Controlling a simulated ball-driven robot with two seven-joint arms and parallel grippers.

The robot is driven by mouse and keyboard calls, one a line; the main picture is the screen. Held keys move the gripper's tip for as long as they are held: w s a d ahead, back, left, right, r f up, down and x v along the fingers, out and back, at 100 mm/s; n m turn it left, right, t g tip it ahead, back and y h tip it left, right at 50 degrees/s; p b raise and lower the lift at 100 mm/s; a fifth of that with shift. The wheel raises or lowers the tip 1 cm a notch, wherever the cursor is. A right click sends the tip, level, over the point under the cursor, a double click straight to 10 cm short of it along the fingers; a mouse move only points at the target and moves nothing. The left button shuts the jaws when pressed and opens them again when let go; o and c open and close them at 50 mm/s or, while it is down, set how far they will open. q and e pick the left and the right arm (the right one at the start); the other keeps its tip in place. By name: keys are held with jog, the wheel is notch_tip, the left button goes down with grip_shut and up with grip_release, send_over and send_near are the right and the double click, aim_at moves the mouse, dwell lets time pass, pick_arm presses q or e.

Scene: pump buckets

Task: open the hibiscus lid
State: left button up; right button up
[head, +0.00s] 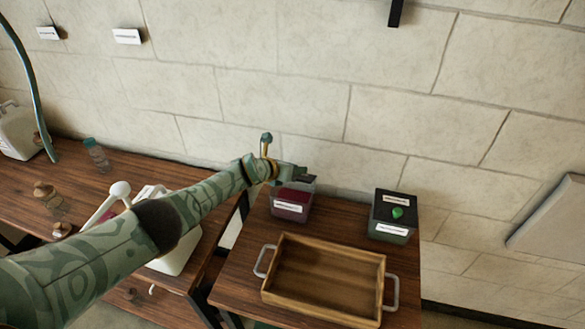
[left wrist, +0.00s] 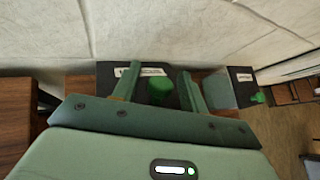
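A clear box with dark red contents (head: 289,210), which looks like the hibiscus one, stands at the back left of the right-hand table. Its label is too small to read. My left gripper (head: 302,177) is right over it and hides most of its top. In the left wrist view a dark lid (left wrist: 108,84) with a white label and a round green knob (left wrist: 161,90) lies ahead. The fingers of my left gripper (left wrist: 160,76) are apart, one on each side of the knob, with gaps visible. My right gripper is not in view.
A second box with a black lid (head: 396,201) and green knob stands to the right. An empty wooden tray (head: 326,278) with metal handles is in front. A left table holds a white pump bucket (head: 178,254), a small bottle (head: 96,155) and jars. A wall stands behind.

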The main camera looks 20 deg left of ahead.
pick_arm(q)
jog(key=shift+r, duration=0.1)
jog(key=shift+s+a+r+p, duration=0.1)
jog(key=shift+s+r+p, duration=0.1)
jog(key=shift+p, duration=0.2)
jog(key=p+v, duration=1.4)
jog(key=v, duration=0.1)
jog(key=shift+s+a, duration=0.15)
jog(key=shift+s, duration=0.1)
jog(key=shift+r, duration=0.1)
